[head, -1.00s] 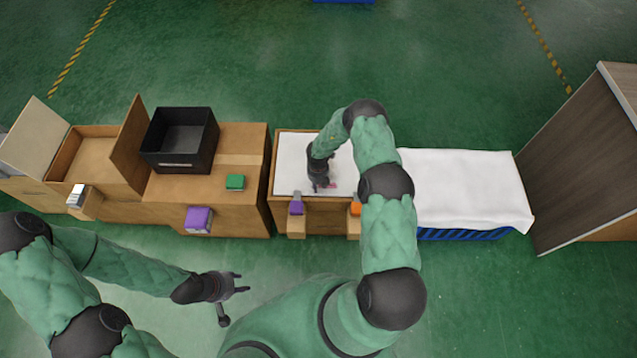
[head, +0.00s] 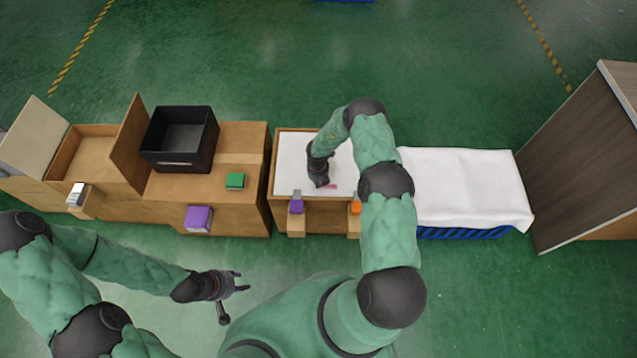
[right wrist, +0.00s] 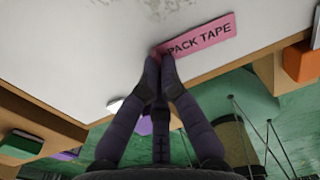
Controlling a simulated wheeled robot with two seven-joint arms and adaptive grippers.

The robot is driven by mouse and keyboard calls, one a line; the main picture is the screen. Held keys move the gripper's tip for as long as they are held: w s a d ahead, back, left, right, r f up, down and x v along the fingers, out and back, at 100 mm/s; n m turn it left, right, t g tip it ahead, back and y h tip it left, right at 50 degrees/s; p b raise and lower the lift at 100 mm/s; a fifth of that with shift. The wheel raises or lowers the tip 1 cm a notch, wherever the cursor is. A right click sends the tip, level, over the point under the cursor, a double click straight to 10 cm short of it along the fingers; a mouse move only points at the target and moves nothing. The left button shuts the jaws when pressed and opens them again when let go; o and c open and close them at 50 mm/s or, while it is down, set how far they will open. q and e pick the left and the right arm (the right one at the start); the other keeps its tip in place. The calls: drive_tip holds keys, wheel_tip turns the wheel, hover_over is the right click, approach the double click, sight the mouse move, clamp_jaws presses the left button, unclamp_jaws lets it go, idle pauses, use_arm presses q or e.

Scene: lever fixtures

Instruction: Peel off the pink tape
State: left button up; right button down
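The pink tape (right wrist: 202,36), printed "PACK TAPE", lies on the white top (right wrist: 60,45) of a box near its front edge. It also shows as a small pink patch in the head view (head: 332,187). My right gripper (right wrist: 161,58) points down at the tape's left end. Its fingertips are together on that end and partly hide it, with a bit of pink between them. In the head view my right gripper (head: 321,184) is just left of the tape. My left gripper (head: 238,295) is open and empty, low over the floor in front of the boxes.
A purple block (head: 296,207) and an orange block (head: 354,208) sit on the box front. To the left are a black bin (head: 180,140), a green block (head: 235,181) and an open carton (head: 90,155). A white-covered blue crate (head: 465,190) stands right.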

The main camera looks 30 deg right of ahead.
drive_tip(key=shift+r+p, duration=0.6)
drive_tip(key=shift+r, duration=0.2)
idle(1.0)
drive_tip(key=shift+r+p, duration=1.4)
drive_tip(key=shift+r, duration=0.4)
